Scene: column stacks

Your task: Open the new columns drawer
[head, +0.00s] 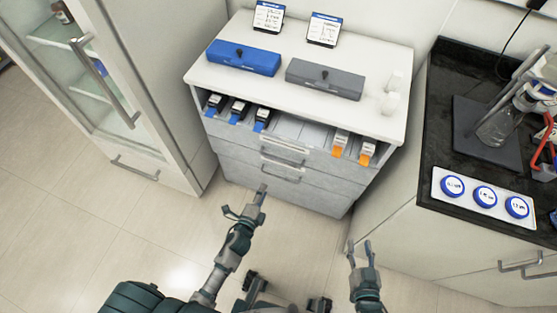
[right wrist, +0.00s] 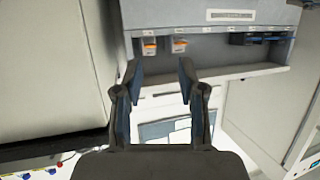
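A white cabinet (head: 395,112) has an open upper bay and grey drawer fronts below it, with bar handles (head: 282,161) stacked at the middle. The drawers look shut. I cannot tell which one is for new columns. My left gripper (head: 247,202) is open and empty, in front of and below the drawer handles, apart from them. My right gripper (head: 359,245) is lower right of the cabinet, over the floor and apart from everything. In the right wrist view its two fingers (right wrist: 161,76) are spread with nothing between them.
Blue-tipped columns (head: 237,112) and orange-tipped columns (head: 367,152) sit in the upper bay. A blue box (head: 243,58) and a grey box (head: 325,79) lie on top. A black counter (head: 435,150) stands right, a tall glass-door cabinet (head: 150,140) left. Floor in front is clear.

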